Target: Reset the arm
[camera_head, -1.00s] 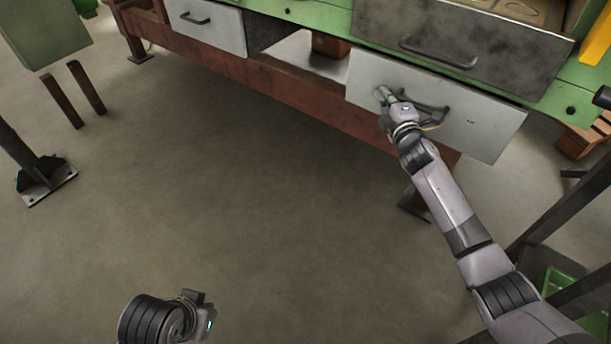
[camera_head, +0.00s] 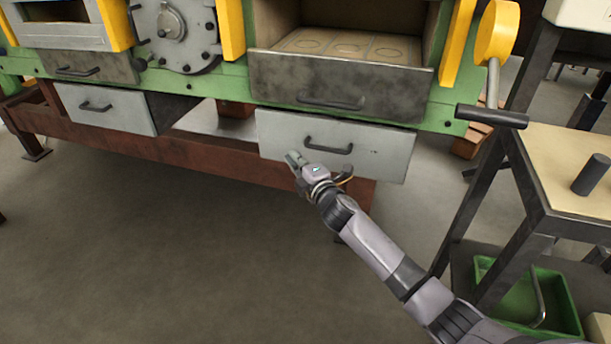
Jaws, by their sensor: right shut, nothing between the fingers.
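My right arm reaches up from the lower right. My right gripper (camera_head: 293,160) is shut and empty. It appears in front of the lower left part of a light grey drawer front (camera_head: 383,148), below and left of its dark handle (camera_head: 329,147). I cannot tell whether it touches the drawer front. My left gripper is out of the picture.
The green furnace stands on a rusty red beam (camera_head: 215,158). A second grey drawer (camera_head: 107,110) is at the left. An open chamber with a dark front (camera_head: 340,85) is above. At the right stand a table (camera_head: 562,165) and a green bin (camera_head: 530,300). The floor at lower left is clear.

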